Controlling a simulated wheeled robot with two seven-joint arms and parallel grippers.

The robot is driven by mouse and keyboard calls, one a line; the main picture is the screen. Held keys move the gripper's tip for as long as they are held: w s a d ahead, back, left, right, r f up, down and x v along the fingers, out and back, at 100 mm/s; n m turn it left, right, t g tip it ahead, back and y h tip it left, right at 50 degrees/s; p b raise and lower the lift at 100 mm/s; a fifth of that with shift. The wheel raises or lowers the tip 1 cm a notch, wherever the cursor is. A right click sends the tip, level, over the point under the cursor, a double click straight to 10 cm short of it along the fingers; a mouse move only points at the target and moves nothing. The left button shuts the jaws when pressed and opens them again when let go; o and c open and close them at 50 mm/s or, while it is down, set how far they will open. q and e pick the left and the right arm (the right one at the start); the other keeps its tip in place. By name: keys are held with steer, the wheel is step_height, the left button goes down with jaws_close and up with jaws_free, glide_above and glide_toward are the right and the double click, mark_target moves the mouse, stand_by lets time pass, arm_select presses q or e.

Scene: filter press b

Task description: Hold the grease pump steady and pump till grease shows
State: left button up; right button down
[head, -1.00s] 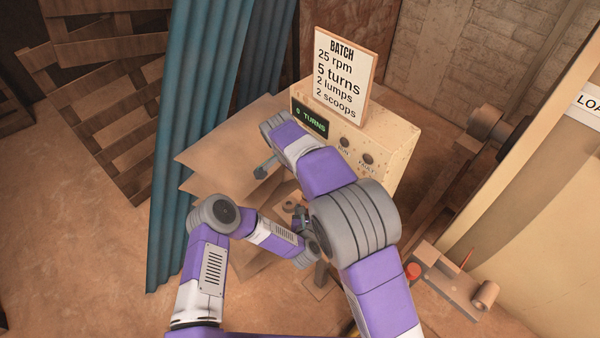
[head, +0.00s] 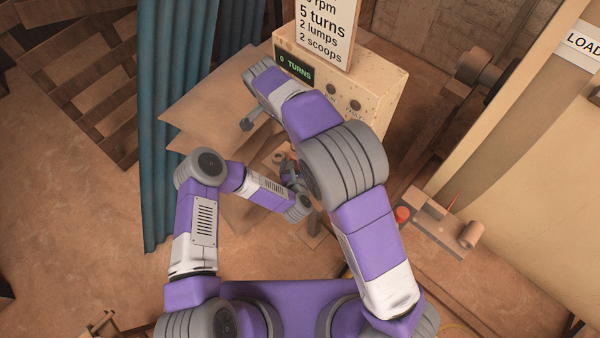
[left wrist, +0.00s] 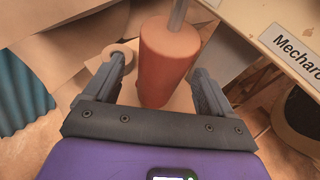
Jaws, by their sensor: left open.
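An orange-red cylinder with a grey rod at its top, which looks like the grease pump (left wrist: 168,62), stands between the fingers of my left gripper (left wrist: 156,70) in the left wrist view. The fingers are open on either side of it, with a gap at least on the left. In the head view my left gripper (head: 290,174) is small, near the bench, and the pump is not clear there. My right arm reaches up over the bench in front of the beige control box (head: 378,82). The right gripper's jaws cannot be made out.
A sign (head: 326,30) stands on the box, whose display (head: 295,67) reads 0 TURNS. A blue-green curtain (head: 165,130) hangs at left. A small shelf with a red item (head: 403,215) is at right.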

arm_select(q)
steer(key=v, duration=1)
steer(key=shift+r, duration=0.1)
